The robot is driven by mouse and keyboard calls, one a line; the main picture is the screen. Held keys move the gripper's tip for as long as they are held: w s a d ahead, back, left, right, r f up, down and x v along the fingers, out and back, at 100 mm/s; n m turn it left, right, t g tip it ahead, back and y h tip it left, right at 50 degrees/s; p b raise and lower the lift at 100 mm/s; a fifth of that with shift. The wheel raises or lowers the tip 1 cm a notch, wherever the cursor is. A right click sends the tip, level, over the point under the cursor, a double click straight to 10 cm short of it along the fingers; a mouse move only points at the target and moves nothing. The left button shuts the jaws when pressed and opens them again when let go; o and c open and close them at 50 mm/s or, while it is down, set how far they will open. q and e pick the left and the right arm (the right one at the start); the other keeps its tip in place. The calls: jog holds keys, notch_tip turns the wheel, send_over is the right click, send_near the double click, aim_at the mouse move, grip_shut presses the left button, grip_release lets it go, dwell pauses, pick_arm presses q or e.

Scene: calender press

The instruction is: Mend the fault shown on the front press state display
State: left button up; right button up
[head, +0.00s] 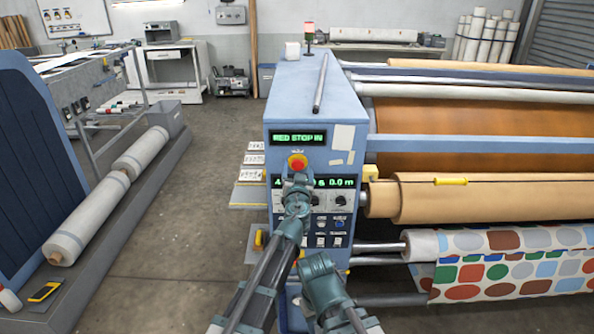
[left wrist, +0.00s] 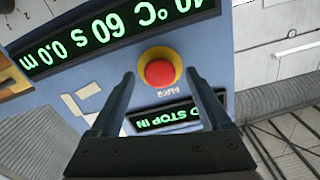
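The front press state display (head: 298,138) reads "RED STOP IN" in green, on the blue press end cabinet (head: 285,100). It also shows upside down and partly covered in the left wrist view (left wrist: 160,118). Below it is a red stop button (head: 297,162) on a yellow collar; it also shows in the left wrist view (left wrist: 160,72). My left gripper (head: 297,176) is just in front of the button. In the left wrist view its fingers (left wrist: 160,76) are open and empty, one on each side of the button; contact cannot be told. My right gripper is not visible.
A second green display (head: 335,183), partly behind my left arm, shows numbers above knobs and switches. A metal bar (head: 320,85) lies on the cabinet top. Large rollers (head: 480,197) and dotted fabric (head: 500,275) are to the right. Open floor (head: 190,215) lies left of the cabinet.

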pick_arm(q)
grip_shut()
dwell(0.3)
jog(key=shift+s, duration=1)
jog(key=shift+o, duration=0.3)
grip_release()
